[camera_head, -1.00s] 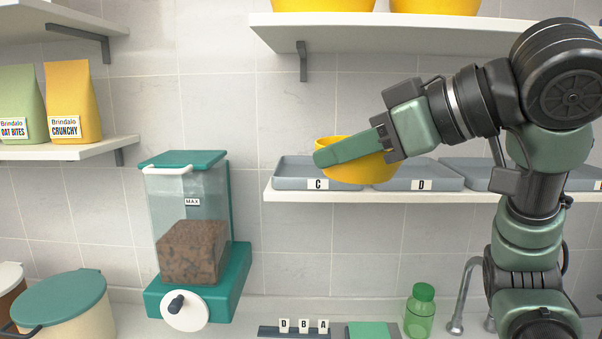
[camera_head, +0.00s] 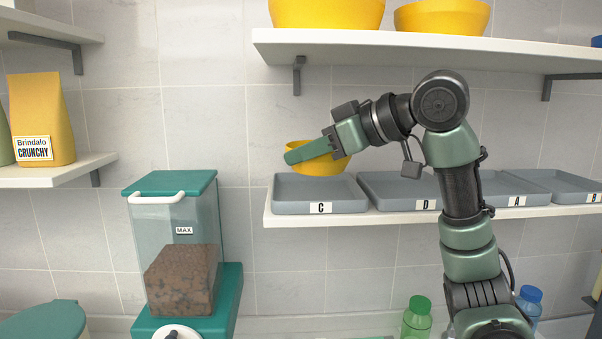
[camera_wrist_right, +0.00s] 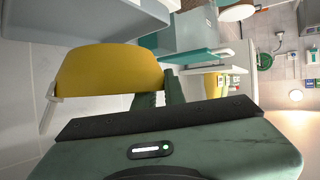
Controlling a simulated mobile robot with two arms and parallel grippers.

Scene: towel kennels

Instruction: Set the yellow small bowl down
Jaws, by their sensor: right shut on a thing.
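The yellow small bowl (camera_head: 318,163) is upright in the head view, at the back part of tray C (camera_head: 319,207) on the grey-tray shelf. My right gripper (camera_head: 306,151) is shut on its rim and hides part of it. In the right wrist view the bowl (camera_wrist_right: 105,72) fills the left, held by the gripper (camera_wrist_right: 158,98). I cannot tell whether the bowl's base touches the tray. My left gripper is not in view.
Trays D (camera_head: 400,190), A (camera_head: 505,187) and B (camera_head: 560,184) stand in a row to the right. An upper shelf (camera_head: 420,45) with larger yellow bowls hangs above. A food dispenser (camera_head: 178,250) stands at the lower left.

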